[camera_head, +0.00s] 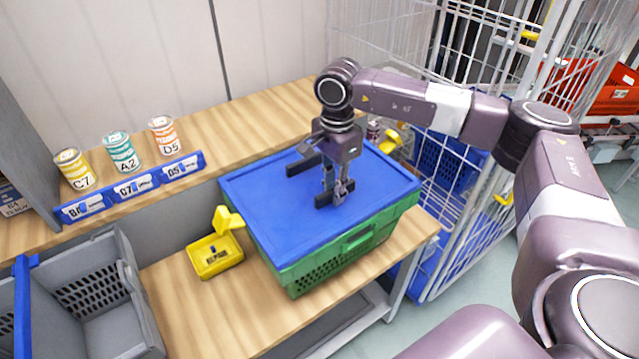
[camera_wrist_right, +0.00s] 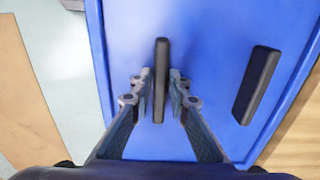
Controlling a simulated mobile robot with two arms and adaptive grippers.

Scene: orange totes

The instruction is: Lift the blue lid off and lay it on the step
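The blue lid (camera_head: 277,212) lies flat on a green crate (camera_head: 318,273) on the wooden bench. It has two black bar handles; the farther one (camera_head: 305,164) is free and also shows in the right wrist view (camera_wrist_right: 256,85). My right gripper (camera_head: 336,188) points down at the nearer handle. The left gripper is not in view. I cannot tell for sure which surface is the step; a raised wooden ledge (camera_head: 222,126) runs behind the crate.
A small yellow open box (camera_head: 215,262) sits left of the crate. Several cans and blue label holders (camera_head: 135,188) stand on the ledge at left. A grey tote (camera_head: 128,290) is at lower left. A wire cage with blue crates (camera_head: 445,165) stands close at right.

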